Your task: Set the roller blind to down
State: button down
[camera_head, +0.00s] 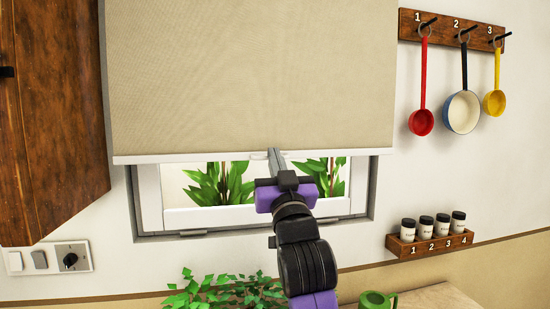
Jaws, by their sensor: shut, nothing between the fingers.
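The roller blind (250,75) is a beige fabric sheet with a white bottom bar (190,158). It covers most of the window (150,200) and leaves a low strip of glass and white frame bare. My gripper (274,156) reaches up from below, in front of the window. Its fingers are shut, with the tips at the middle of the bottom bar, by a small white tab (259,155). I cannot tell whether the tips touch the bar or tab. My arm hides part of the window's lower frame.
A wooden cabinet door (50,110) hangs at the left, above a switch panel (50,258). A rack (450,27) with hanging ladles and a spice rack (430,243) are on the right wall. A leafy plant (225,292) and a green mug (376,299) stand below the window.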

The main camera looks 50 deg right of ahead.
notch_tip(320, 180, down, 19)
jog(key=b, duration=1.3)
jog(key=shift+r, duration=0.15)
jog(key=shift+w+d, duration=0.1)
notch_tip(320, 180, up, 4)
jog(key=p, duration=0.3)
jog(key=r+b+v, duration=0.1)
jog(key=b+v, duration=0.1)
jog(key=v, duration=0.8)
jog(key=shift+s+a+f+b, duration=0.25)
jog(key=shift+s+a+b, duration=0.1)
jog(key=shift+s, duration=0.15)
